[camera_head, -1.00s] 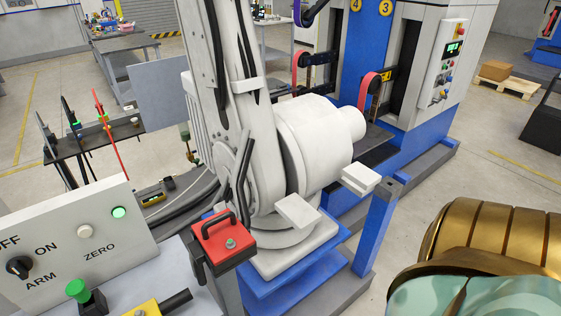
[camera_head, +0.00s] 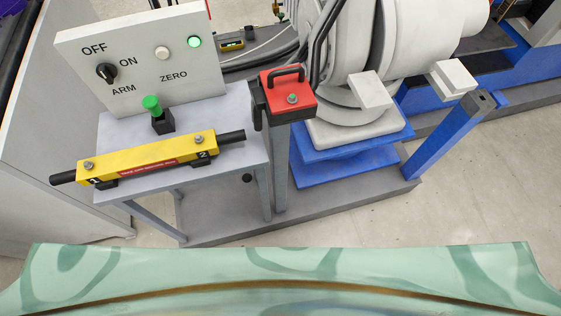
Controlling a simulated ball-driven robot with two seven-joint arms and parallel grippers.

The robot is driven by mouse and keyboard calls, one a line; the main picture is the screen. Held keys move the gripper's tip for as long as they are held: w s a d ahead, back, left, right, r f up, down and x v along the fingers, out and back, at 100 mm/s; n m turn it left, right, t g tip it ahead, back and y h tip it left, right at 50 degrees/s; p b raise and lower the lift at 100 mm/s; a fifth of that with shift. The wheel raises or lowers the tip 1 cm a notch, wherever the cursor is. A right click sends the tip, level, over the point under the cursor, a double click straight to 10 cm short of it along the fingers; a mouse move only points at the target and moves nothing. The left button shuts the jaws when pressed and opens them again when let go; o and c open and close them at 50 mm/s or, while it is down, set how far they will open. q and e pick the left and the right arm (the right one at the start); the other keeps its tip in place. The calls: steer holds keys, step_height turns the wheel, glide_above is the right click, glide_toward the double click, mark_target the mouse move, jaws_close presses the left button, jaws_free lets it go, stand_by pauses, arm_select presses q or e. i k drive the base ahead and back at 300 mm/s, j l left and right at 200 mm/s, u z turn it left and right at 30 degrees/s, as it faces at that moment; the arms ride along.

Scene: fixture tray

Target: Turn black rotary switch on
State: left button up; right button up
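The black rotary switch (camera_head: 106,73) is a round knob on the upright white control panel (camera_head: 140,62), at the upper left of the head view. The labels OFF, ON and ARM surround it. A light mark on the knob seems to point toward ON, but it is too small to be sure. Neither of my grippers shows in the view, and nothing touches the switch.
A grey table (camera_head: 222,115) in front of the panel holds a green-topped joystick (camera_head: 153,106) and a yellow bar (camera_head: 147,158) with black ends. A red box (camera_head: 288,96) stands to its right, before a white robot arm (camera_head: 345,60).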

mark_target(108, 71)
steer(key=u, duration=1.25)
steer(key=i+j+z, duration=0.15)
steer(key=j+z, duration=0.15)
steer(key=j, duration=0.2)
